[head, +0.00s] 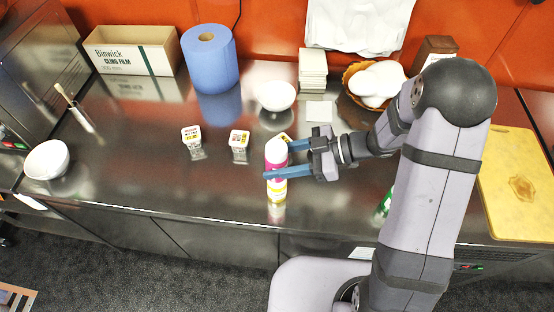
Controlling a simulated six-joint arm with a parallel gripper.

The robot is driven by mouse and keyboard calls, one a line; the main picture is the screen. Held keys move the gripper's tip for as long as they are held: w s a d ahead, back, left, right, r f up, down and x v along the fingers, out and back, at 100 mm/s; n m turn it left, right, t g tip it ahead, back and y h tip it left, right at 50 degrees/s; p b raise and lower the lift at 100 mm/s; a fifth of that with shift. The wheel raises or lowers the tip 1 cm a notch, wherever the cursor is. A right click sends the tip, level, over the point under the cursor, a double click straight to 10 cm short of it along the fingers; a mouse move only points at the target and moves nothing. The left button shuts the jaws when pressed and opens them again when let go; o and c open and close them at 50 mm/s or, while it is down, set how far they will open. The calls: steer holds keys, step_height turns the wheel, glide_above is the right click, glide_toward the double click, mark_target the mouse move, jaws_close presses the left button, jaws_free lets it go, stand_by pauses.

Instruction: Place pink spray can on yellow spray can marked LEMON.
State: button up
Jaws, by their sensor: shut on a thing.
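A pink spray can (276,158) with a pale top is upright between the fingers of my gripper (277,161). My gripper comes in from the right and is shut on it. Directly below the pink part, in line with it, shows a white and yellow part (278,193) near the counter's front. It looks like the yellow spray can, mostly covered from this view. I cannot tell whether the two touch or a gap lies between them. No LEMON marking is readable.
Small labelled tubs (191,136) (239,139) stand left of the cans. A white bowl (275,95) and blue paper roll (209,60) stand behind. A green item (385,203) is partly hidden by my arm.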

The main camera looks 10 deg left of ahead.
steer(key=shift+f, duration=0.1)
steer(key=o, duration=1.2)
steer(key=shift+r, duration=0.2)
steer(key=b+v, duration=0.3)
steer(key=v, duration=0.9)
steer(key=shift+b, duration=0.35)
steer(key=shift+w+f, duration=0.1)
